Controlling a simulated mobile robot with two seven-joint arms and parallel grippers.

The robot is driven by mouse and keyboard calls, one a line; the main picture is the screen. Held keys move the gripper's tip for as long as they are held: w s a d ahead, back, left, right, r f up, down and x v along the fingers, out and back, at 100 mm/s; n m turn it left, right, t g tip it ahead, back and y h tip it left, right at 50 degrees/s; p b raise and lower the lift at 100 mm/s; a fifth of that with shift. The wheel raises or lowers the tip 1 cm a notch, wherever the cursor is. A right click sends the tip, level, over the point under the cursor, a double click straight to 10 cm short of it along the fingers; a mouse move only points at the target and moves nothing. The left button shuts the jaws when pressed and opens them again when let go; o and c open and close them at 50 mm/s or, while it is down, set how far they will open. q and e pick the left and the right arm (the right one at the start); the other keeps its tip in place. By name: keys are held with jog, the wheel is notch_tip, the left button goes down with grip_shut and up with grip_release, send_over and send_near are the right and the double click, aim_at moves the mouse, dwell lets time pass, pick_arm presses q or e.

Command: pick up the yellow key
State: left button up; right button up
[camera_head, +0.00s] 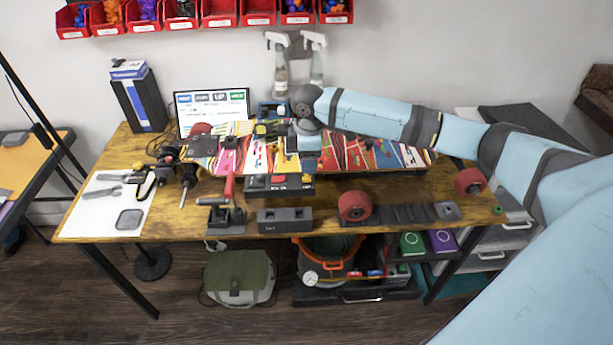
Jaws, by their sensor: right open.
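A small yellow-orange piece (307,177), which may be the yellow key, shows at the right end of a black box (280,186) with red parts on the workbench. It is too small to make out its shape. My right gripper (308,158) hangs open over the striped skateboard deck (350,154), just above and behind that piece in the picture. Nothing shows between its fingers, though their tips are hard to make out. My left gripper is not in view.
The wooden bench (120,150) carries the deck, a screen (212,108), a red-handled tool (229,188), red wheels (354,205) and a grey block (284,220). A white mat (90,213) with tools lies left. Spray bottles (281,75) stand behind; red bins (220,13) hang above.

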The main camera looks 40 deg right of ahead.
aim_at(310, 176)
jog(key=f, duration=0.5)
jog(key=shift+s, duration=0.2)
grip_shut()
